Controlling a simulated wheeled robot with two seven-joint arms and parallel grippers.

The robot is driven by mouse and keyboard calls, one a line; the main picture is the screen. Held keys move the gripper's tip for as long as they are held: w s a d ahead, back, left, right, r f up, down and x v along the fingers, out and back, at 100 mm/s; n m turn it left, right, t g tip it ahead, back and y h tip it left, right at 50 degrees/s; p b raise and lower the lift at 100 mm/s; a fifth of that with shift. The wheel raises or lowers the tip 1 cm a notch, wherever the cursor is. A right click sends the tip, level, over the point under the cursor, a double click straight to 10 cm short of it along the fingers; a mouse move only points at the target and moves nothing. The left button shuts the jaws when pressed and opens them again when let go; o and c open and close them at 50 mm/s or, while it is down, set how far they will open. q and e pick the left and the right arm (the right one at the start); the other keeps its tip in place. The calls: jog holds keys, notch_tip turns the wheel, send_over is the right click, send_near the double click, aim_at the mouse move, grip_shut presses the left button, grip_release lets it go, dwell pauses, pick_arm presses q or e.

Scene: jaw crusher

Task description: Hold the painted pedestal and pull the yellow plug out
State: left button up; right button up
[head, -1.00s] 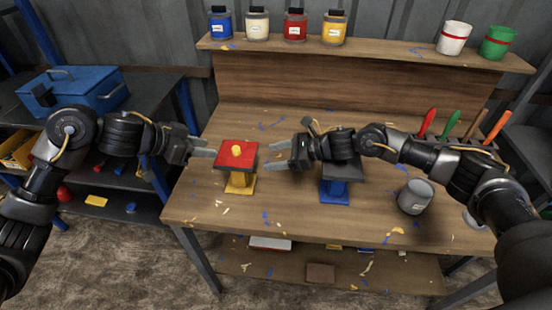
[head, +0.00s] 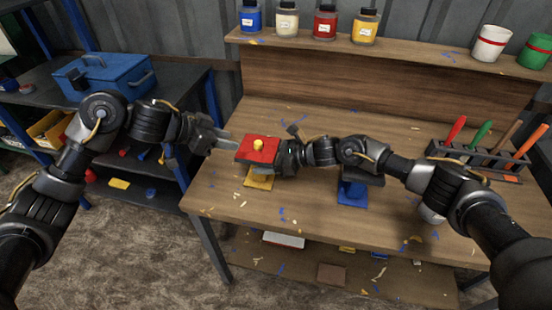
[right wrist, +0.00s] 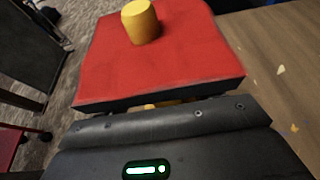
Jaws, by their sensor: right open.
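The painted pedestal has a red square top (head: 248,156) and a yellow base (head: 258,182); it stands upright on the workbench. The yellow plug (head: 258,145) sits upright in the top's middle. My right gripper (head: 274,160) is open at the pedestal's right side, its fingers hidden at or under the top. In the right wrist view the red top (right wrist: 160,72) and plug (right wrist: 140,22) lie just beyond the gripper body, with a sliver of yellow below. I cannot tell whether the fingers touch. My left gripper (head: 230,141) is open and empty, just left of the top.
A tool rack (head: 475,160) is at the right, and jars line the shelf (head: 300,42) at the back. A blue toolbox (head: 105,80) sits on the left shelving. Wood and paint scraps litter the workbench (head: 320,215).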

jog(key=shift+w+a+f, duration=0.1)
jog(key=shift+a, duration=0.2)
